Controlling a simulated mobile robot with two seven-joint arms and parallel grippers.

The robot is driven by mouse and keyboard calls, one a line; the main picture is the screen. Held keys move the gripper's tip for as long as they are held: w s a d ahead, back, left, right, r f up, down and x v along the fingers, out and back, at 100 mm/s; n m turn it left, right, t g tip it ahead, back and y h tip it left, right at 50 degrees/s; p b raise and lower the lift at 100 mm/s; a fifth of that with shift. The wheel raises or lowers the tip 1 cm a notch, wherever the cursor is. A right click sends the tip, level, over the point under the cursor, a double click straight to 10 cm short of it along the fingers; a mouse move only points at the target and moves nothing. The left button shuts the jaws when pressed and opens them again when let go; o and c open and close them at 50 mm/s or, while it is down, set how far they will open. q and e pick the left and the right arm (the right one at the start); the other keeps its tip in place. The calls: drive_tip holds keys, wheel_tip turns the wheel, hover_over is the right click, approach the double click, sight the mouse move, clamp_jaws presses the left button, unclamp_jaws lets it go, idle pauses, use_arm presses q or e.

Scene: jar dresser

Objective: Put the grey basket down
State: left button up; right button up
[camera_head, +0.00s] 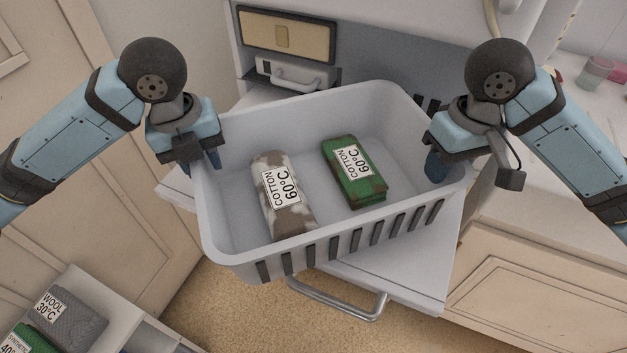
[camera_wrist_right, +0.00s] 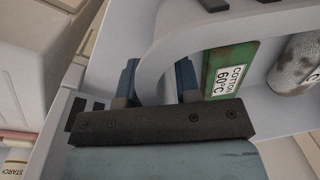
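The grey basket (camera_head: 340,243) is in the middle of the head view, over a light pull-out surface with a metal handle (camera_head: 340,300). I cannot tell if its bottom touches that surface. It holds a brown-white cloth (camera_head: 290,220) and a green cloth (camera_head: 365,190), both labelled cotton 60°C. My right gripper (camera_head: 435,163) is at the right rim. In the right wrist view the right gripper's fingers (camera_wrist_right: 157,85) straddle the basket's wall (camera_wrist_right: 190,25) closely.
A grey and a green labelled cloth (camera_head: 72,318) lie in a compartment at the lower left. A machine with a yellowish panel (camera_head: 287,37) and a small handled drawer (camera_head: 290,75) stands behind the basket. Cabinets flank both sides. Cups (camera_head: 597,72) stand at the far right.

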use_arm(q)
wheel_tip(320, 180, up, 12)
drive_tip(key=a, duration=0.1)
drive_tip(key=shift+s, duration=0.2)
use_arm(e)
wheel_tip(320, 180, up, 10)
idle(0.5)
idle(0.6)
